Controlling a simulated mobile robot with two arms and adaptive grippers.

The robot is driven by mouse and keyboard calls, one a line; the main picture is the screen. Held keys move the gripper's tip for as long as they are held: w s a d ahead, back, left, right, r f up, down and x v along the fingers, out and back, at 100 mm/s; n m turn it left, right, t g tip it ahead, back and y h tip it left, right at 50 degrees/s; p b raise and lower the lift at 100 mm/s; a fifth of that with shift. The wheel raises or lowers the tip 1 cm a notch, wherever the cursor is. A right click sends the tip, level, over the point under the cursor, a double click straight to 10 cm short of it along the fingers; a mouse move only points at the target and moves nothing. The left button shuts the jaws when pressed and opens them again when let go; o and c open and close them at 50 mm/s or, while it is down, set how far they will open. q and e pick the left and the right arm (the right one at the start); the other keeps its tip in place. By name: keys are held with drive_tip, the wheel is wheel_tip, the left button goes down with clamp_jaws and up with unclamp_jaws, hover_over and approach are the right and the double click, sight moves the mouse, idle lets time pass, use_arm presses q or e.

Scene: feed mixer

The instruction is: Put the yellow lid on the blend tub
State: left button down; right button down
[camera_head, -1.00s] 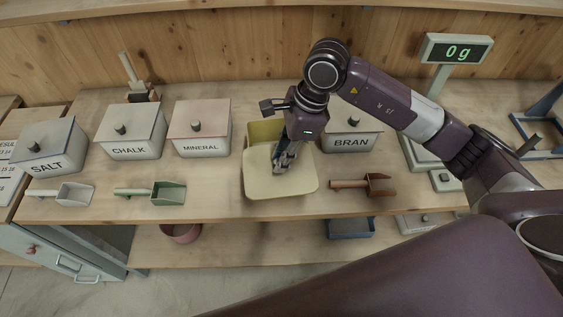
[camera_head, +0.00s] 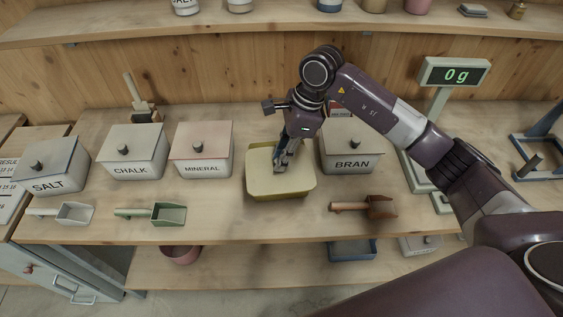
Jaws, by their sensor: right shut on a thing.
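The tub's front wall shows below the lid's front edge. My right gripper (camera_head: 281,167) comes down from above and is shut on the lid near its middle. Its fingers hide the part of the lid that they grip. I cannot tell whether the lid rests fully on the rim or hangs just above it. My left gripper is not in view.
The BRAN bin (camera_head: 350,160) stands close to the tub's right, the MINERAL bin (camera_head: 202,160) to its left. A brown scoop (camera_head: 375,206) and a green scoop (camera_head: 165,214) lie near the front edge.

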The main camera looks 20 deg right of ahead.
drive_tip(key=shift+w+d+b, duration=0.15)
drive_tip(key=shift+w+d, duration=0.15)
drive_tip(key=shift+w, duration=0.65)
drive_tip(key=shift+w+d+b, duration=0.1)
drive_tip(key=shift+w+d, duration=0.15)
drive_tip(key=shift+w, duration=0.75)
drive_tip(key=shift+w+d+b, duration=0.15)
drive_tip(key=shift+w+d, duration=0.15)
drive_tip(key=shift+w, duration=0.65)
drive_tip(key=shift+s+f, duration=0.1)
drive_tip(key=shift+f, duration=0.65)
drive_tip(key=shift+f+b, duration=0.5)
drive_tip(key=shift+b, duration=0.3)
drive_tip(key=shift+b, duration=0.5)
drive_tip(key=c, duration=1.7)
unclamp_jaws()
drive_tip(key=shift+o, duration=0.6)
